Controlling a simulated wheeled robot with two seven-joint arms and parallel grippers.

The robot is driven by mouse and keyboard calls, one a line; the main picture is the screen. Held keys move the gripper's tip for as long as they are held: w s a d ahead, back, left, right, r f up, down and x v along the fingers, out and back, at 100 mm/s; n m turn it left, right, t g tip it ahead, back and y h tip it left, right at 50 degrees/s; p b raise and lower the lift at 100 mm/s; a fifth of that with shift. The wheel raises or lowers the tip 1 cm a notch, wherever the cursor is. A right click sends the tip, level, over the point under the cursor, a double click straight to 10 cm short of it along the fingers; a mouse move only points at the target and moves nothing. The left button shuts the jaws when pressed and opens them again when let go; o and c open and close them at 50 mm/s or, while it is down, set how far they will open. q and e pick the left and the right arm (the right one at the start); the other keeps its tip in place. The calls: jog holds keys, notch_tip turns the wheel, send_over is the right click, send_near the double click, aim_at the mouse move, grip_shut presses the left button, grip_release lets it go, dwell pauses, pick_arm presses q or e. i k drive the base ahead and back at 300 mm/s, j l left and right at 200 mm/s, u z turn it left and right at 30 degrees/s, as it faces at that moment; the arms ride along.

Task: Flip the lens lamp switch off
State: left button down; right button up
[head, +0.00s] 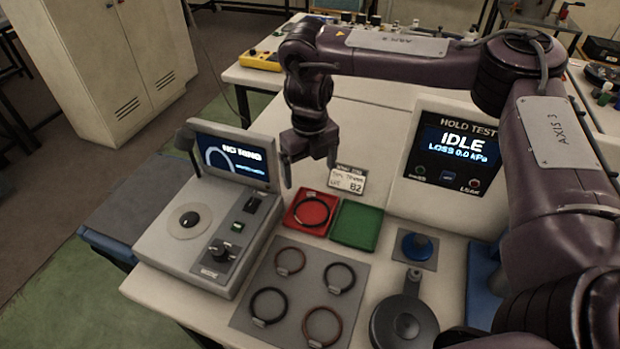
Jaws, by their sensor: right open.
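The grey inspection console (160,248) stands at the table's left, with a screen (232,158) reading "NO RING". A small black rocker switch (252,204) sits on its right side, above a lit green button (237,227) and a black knob (218,250). Which one is the lens lamp switch I cannot read; the rocker's position is too small to tell. My right gripper (310,174) is open and empty, pointing down, in the picture to the right of the screen and up and right of the rocker, apart from it. My left gripper is not in view.
A red tray (294,220) holding a black ring and an empty green tray (357,225) lie right of the console. A grey mat (306,286) with several rings lies in front. The "HOLD TEST" panel (455,155) reads "IDLE". A label card (347,180) stands behind the trays.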

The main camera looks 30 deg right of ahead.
aim_at(251, 203)
jog(key=k+j, duration=0.5)
jog(key=k, duration=0.2)
jog(key=k+j, duration=0.45)
jog(key=k, duration=0.2)
